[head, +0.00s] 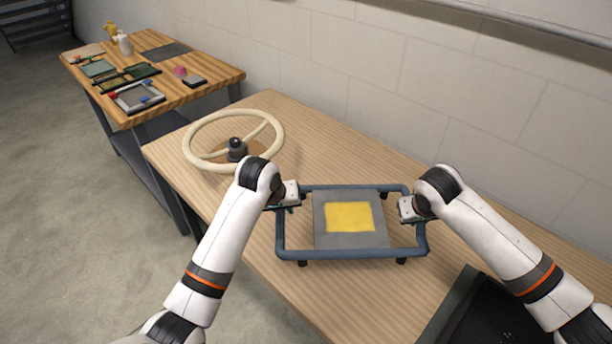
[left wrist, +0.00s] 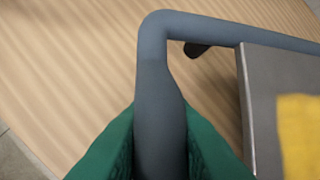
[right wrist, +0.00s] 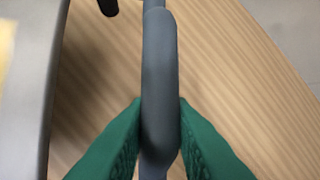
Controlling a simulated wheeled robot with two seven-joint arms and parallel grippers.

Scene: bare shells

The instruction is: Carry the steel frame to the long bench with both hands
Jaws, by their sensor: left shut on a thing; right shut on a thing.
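The steel frame (head: 350,254) is a blue-grey tube frame with small black feet. It carries a grey plate with a yellow patch (head: 350,217) and looks level over the long bench (head: 240,222); I cannot tell whether its feet touch the wood. My left gripper (head: 284,206) is shut on the frame's left side tube, and the green fingers flank the tube (left wrist: 160,110) in the left wrist view. My right gripper (head: 409,212) is shut on the right side tube, which also shows between green fingers in the right wrist view (right wrist: 160,90).
A cream steering wheel (head: 277,140) stands on the bench at far left of the frame. A dark box (head: 488,315) is at the near right. A second table (head: 210,76) with small items is farther left. A block wall (head: 390,80) runs behind the bench.

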